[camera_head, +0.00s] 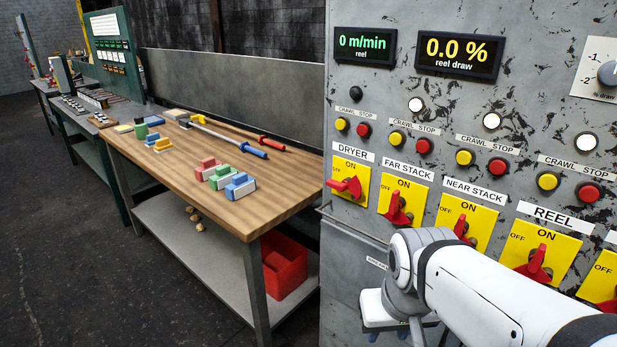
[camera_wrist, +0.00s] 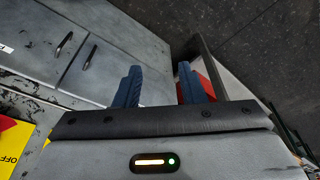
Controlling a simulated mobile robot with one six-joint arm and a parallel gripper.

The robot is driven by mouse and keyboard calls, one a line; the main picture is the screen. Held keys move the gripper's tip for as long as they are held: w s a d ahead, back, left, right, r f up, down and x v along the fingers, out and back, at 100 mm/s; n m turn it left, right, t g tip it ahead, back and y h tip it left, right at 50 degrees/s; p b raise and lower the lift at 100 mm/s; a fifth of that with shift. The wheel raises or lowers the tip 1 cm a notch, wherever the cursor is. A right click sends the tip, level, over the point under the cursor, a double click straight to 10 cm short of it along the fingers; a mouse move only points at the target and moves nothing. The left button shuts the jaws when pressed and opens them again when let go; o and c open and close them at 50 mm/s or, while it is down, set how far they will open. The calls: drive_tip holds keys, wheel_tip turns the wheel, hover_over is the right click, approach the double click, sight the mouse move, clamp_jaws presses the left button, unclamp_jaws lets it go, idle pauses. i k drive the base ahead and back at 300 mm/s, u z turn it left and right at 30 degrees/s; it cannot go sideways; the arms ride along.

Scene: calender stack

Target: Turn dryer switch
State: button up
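The dryer switch (camera_head: 346,186) is a red rotary handle on a yellow plate (camera_head: 350,167) marked ON and OFF, under the DRYER label at the left of the grey panel in the head view. Its handle points left, towards OFF. My gripper is low in front of the panel, below and to the right of the dryer switch, and its fingers are mostly hidden in the head view. In the wrist view my gripper (camera_wrist: 160,90) is open, with two blue fingers apart and nothing between them. A yellow switch plate (camera_wrist: 12,140) shows at the left edge there.
Similar switches for the far stack (camera_head: 398,212), near stack (camera_head: 463,228) and reel (camera_head: 537,264) stand to the right. A rail (camera_head: 352,229) runs below the dryer switch. A wooden workbench (camera_head: 200,190) with tools and a red bin (camera_head: 283,262) stand left of the panel.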

sight(353, 186)
drive_tip(key=u, duration=2.65)
drive_tip(key=k, duration=0.9)
drive_tip(key=z, duration=1.3)
drive_tip(key=i, duration=0.9)
drive_tip(key=u, duration=0.05)
